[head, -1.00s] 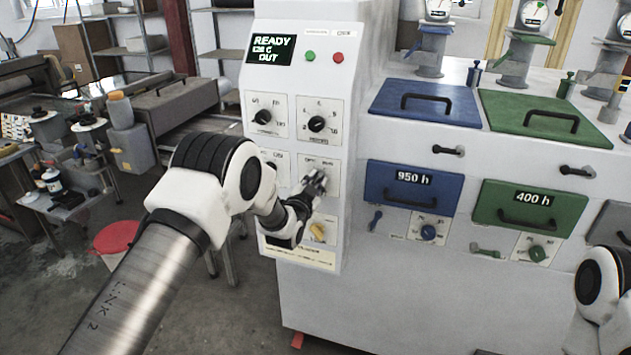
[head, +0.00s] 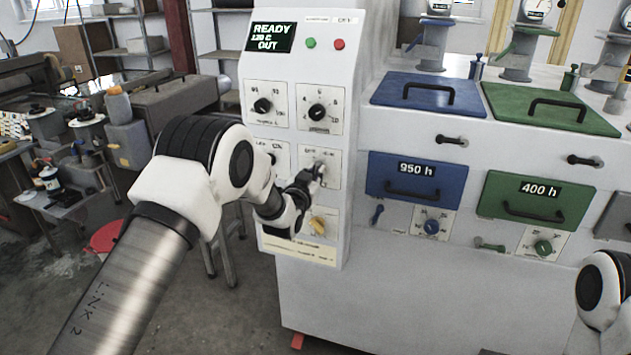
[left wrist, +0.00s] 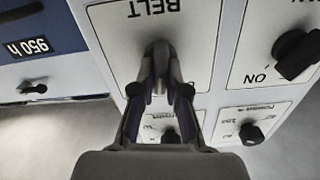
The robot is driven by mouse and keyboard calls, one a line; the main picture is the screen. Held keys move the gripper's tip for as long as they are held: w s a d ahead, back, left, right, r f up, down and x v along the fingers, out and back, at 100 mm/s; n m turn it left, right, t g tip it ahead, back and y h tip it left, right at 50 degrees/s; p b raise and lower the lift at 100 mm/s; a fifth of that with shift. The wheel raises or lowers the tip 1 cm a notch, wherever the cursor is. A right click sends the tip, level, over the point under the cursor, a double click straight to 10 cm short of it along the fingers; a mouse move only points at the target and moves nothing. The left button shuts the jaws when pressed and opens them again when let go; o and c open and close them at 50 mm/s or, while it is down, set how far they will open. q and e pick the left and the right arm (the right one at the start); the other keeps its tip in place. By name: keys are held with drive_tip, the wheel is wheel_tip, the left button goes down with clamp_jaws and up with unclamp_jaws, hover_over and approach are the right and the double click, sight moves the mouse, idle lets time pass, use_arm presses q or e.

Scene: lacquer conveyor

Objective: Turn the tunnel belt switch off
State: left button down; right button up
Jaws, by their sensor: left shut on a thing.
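The white control panel (head: 296,60) stands in the middle of the head view. Its belt switch sits on a plate (head: 329,158) in the second row, right side, partly hidden by my left gripper (head: 313,176). In the left wrist view, the picture is upside down and the plate (left wrist: 195,50) reads "BELT". The dark belt switch knob (left wrist: 158,48) sits between the fingertips of my left gripper (left wrist: 162,76), which is shut on it. The knob's exact setting is hard to tell. My right gripper is out of view.
Another dark knob (left wrist: 297,54) with an "ON" mark is on the neighbouring plate. Two dials (head: 264,106) (head: 317,112) sit above and a yellow switch (head: 318,225) below. Blue (head: 415,178) and green (head: 530,200) drawers are to the right.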

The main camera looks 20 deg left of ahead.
use_arm(q)
drive_tip(key=n+b, duration=0.4)
drive_tip(key=n, duration=0.1)
drive_tip(key=shift+a+f+n+b, duration=0.2)
drive_tip(key=shift+n+b, duration=0.1)
drive_tip(key=n+b, duration=0.2)
drive_tip(key=n, duration=0.1)
drive_tip(key=shift+r+n, duration=0.1)
drive_tip(key=shift+n, duration=0.3)
idle(0.7)
drive_tip(key=c, duration=1.2)
unclamp_jaws()
drive_tip(key=shift+a, duration=0.1)
drive_tip(key=s, duration=1.2)
drive_tip(key=shift+a, duration=0.2)
